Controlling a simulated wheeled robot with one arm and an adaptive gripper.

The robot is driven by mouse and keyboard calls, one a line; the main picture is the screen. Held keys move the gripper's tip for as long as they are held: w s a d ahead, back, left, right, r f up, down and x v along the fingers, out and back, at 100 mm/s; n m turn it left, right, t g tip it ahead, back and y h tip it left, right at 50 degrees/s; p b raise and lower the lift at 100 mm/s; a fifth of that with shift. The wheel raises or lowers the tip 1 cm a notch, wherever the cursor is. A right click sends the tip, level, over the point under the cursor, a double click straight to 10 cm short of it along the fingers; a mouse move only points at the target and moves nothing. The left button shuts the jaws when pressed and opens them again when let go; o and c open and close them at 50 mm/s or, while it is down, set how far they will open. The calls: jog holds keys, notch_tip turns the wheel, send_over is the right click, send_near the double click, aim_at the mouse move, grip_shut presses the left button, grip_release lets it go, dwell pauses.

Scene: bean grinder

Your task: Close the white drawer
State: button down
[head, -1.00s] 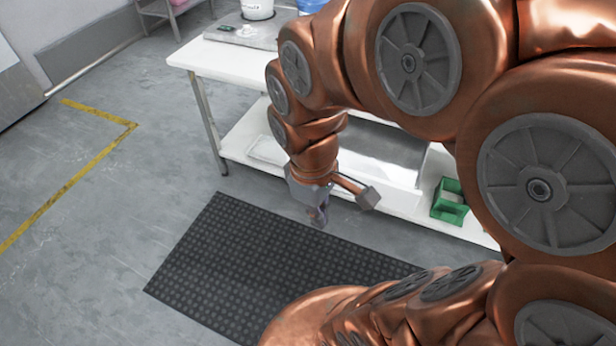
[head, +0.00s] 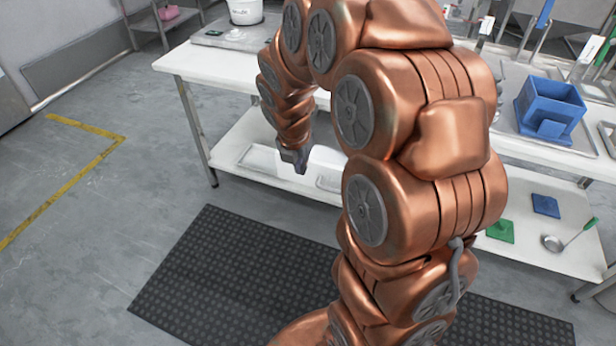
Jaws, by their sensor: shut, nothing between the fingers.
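My gripper (head: 301,166) is shut and empty, pointing down in front of the table's lower shelf. A white panel (head: 326,158), which looks like part of the white drawer, shows just right of the gripper. My arm hides most of it, so I cannot tell how far the drawer is open or whether the gripper touches it.
A white table (head: 200,62) has a white lower shelf (head: 226,152). A white bucket (head: 245,10), a blue box (head: 550,105) and several utensils stand on top. A green item (head: 500,231) and a ladle (head: 553,243) lie below. A black mat (head: 215,265) covers the floor in front.

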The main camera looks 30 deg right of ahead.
aim_at(310, 175)
jog(key=w+d+f, duration=0.1)
jog(key=f, duration=0.2)
jog(key=w+d+f, duration=0.1)
jog(key=d+f, duration=0.1)
jog(key=f, duration=0.1)
jog(key=d+f+p, duration=0.1)
jog(key=f, duration=0.2)
jog(key=shift+w+d+f, duration=0.15)
jog(key=shift+w+f, duration=0.15)
jog(key=shift+w, duration=0.1)
jog(key=shift+w+d, duration=0.4)
jog(key=shift+d, duration=0.15)
